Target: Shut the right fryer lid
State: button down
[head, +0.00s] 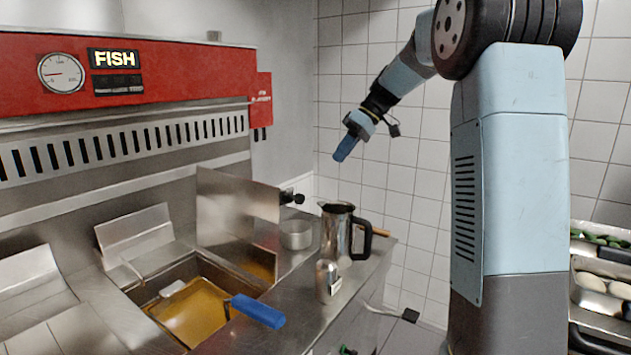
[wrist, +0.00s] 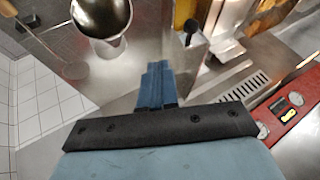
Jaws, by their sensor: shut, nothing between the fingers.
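The right fryer lid (head: 222,215) is a flat steel panel standing upright at the right side of the open oil well (head: 195,312). A black knob (head: 290,197) sticks out from it to the right; it also shows in the wrist view (wrist: 191,33). My gripper (head: 345,148) is above and to the right of the lid, apart from it, in front of the tiled wall. In the wrist view its blue fingers (wrist: 156,82) are together and empty. Most of the lid is hard to make out in that view.
A steel pitcher (head: 336,235), a small pot (head: 296,235) and a shaker (head: 327,281) stand on the counter right of the lid. A blue basket handle (head: 257,311) juts over the well's front edge. The red fryer panel (head: 190,70) rises behind.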

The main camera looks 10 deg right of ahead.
jog(key=s+a+f, duration=0.3)
jog(key=a+f, duration=0.5)
jog(key=a, duration=0.1)
dwell(0.4)
